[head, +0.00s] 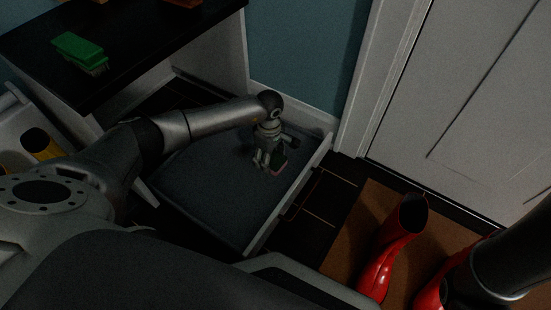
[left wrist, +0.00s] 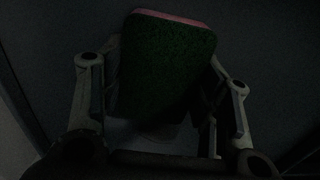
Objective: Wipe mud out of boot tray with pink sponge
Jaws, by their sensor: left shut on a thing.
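My left gripper (head: 268,160) is over the boot tray, pointing down near the tray's right side. It is shut on the pink sponge (head: 278,167), which has a dark green face and a pink edge. In the left wrist view the sponge (left wrist: 168,62) sits between the two fingers of the gripper (left wrist: 160,105), its green face toward the camera. The boot tray (head: 210,215) is a wide grey tray with a pale rim on the floor. I cannot make out mud on it in this dim light. I cannot tell whether the sponge touches the tray. My right gripper is not in view.
A dark-topped bench (head: 125,50) with a green brush (head: 80,50) stands at the upper left. Red boots (head: 398,245) stand on a brown mat (head: 368,215) right of the tray, before a white door (head: 460,90). A yellow item (head: 42,143) is at the left.

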